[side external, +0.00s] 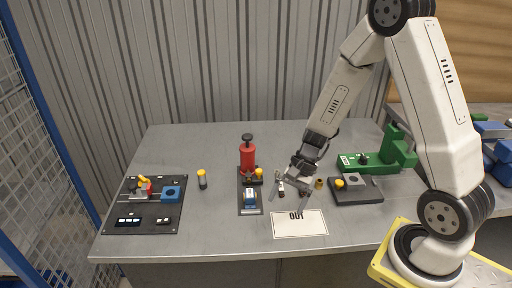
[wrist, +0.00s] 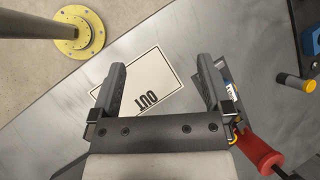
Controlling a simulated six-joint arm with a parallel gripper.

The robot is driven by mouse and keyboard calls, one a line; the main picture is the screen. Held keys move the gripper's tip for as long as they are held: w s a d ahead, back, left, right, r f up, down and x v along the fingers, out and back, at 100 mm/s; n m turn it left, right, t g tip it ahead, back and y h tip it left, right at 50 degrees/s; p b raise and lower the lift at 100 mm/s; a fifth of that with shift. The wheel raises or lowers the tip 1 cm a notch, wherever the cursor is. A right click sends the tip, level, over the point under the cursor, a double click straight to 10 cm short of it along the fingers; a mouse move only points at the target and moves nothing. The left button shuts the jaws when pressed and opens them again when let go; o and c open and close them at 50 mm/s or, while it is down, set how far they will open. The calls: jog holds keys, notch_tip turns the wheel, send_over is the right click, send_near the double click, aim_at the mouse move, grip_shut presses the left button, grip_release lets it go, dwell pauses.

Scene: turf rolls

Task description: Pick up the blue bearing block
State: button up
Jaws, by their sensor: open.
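Two blue pieces could be the bearing block, and I cannot tell which. One is a small blue block with a pale face (side external: 250,198), on a dark plate (side external: 243,209) in the middle of the table. The other is a blue square piece with a dark round centre (side external: 171,194), on the black board at left. My gripper (side external: 291,196) is open and empty, right of the middle block and above the table behind the OUT card. In the wrist view the jaws (wrist: 162,68) are apart over the card; some blue (wrist: 230,92) shows beside the right finger, partly hidden.
The white OUT card (side external: 299,230) lies near the front edge. A red bottle-like tool (side external: 248,157) stands behind the middle plate. A yellow-topped cylinder (side external: 202,180), the black board (side external: 123,200), a dark fixture (side external: 357,193) and a green fixture (side external: 363,166) stand around.

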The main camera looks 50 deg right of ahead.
jog(key=w+d+f+m+t+y, duration=0.3)
jog(key=w+m+t, duration=0.15)
jog(key=m, duration=0.25)
jog(key=m+t, duration=0.5)
jog(key=m, duration=0.2)
send_near(253, 192)
jog(key=shift+x, duration=4.7)
jog(key=shift+d, duration=0.1)
grip_shut()
